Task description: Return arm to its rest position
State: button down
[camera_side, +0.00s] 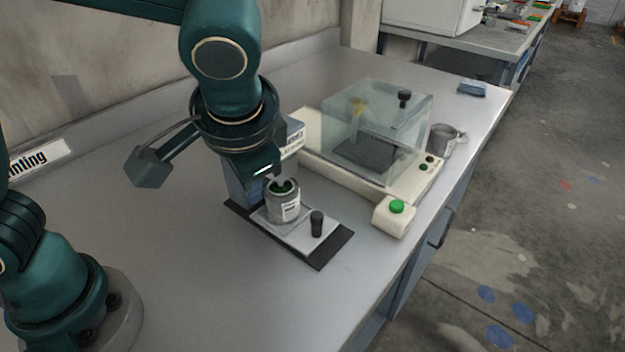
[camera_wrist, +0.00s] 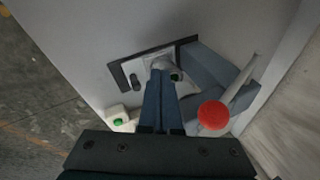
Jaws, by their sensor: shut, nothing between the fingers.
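My gripper (camera_side: 262,168) is just above a small grey metal can (camera_side: 284,207) with a white label. Its fingers show together in the wrist view (camera_wrist: 160,74), shut and empty. The can stands upright on the light plate of a small machine (camera_side: 300,236) with a dark base and a black knob. Something dark green shows at the can's mouth. In the wrist view the fingers hide part of the can (camera_wrist: 155,62). Whether the fingertips are inside the can's mouth or only over it, I cannot tell.
The machine's blue-grey upright (camera_side: 241,180) stands close behind the can; a red button (camera_wrist: 213,115) shows near it. To the right are a clear-hooded device (camera_side: 375,130), a green-button box (camera_side: 394,216), a metal mug (camera_side: 441,140) and a blue block (camera_side: 472,89).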

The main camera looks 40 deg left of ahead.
jog(key=s+a+r+n+t+h, duration=0.1)
jog(key=s+a+n+t+h, duration=0.1)
jog(key=s+a, duration=0.5)
jog(key=shift+s+a+r+n+t+h, duration=0.2)
jog(key=shift+s+r+n+t+h, duration=0.15)
jog(key=shift+n+h, duration=0.4)
